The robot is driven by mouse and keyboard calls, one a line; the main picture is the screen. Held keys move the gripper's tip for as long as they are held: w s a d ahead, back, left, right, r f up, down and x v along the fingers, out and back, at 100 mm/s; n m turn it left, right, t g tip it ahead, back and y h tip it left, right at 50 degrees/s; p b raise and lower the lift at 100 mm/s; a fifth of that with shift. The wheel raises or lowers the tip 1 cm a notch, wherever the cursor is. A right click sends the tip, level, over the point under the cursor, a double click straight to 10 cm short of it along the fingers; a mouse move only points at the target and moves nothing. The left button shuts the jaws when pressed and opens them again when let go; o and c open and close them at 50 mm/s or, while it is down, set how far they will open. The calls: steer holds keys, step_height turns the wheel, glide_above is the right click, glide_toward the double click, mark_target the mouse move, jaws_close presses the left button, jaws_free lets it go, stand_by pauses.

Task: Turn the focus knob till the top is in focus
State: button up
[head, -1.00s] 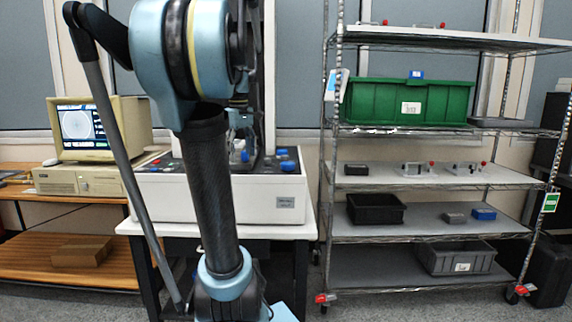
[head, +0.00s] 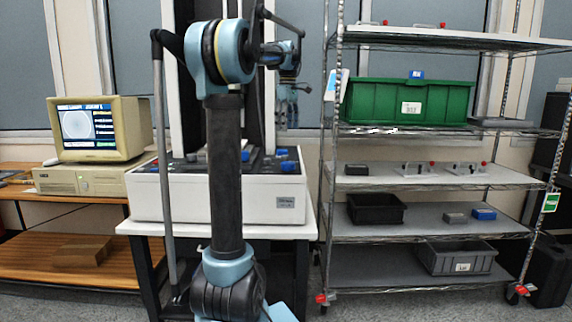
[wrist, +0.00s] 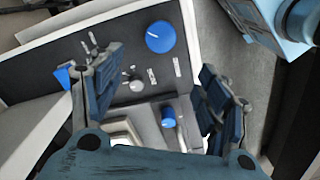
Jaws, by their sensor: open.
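In the wrist view a large round blue knob (wrist: 160,36) sits on the dark panel of the white measuring machine (head: 150,198). A smaller blue knob (wrist: 168,117) lies lower, between my fingers as seen from the wrist. I cannot tell which one is the focus knob. My gripper (wrist: 160,95) is open and empty, apart from the knobs. It also shows in the head view (head: 288,112), above the right end of the machine, fingers downward. The monitor (head: 88,124) at left shows a pale disc; its sharpness is too small to judge.
Another blue part (wrist: 63,74) is at the panel's left, beside my left finger. A wire shelf rack (head: 430,183) with a green bin (head: 445,100) stands close on the right. The machine's tall column rises behind my arm.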

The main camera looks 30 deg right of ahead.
mark_target(287, 163)
step_height(287, 163, down, 15)
steer(key=shift+f, duration=0.2)
stand_by(0.3)
steer(key=c, duration=1.1)
steer(key=shift+o, duration=0.2)
steer(key=shift+d, duration=0.1)
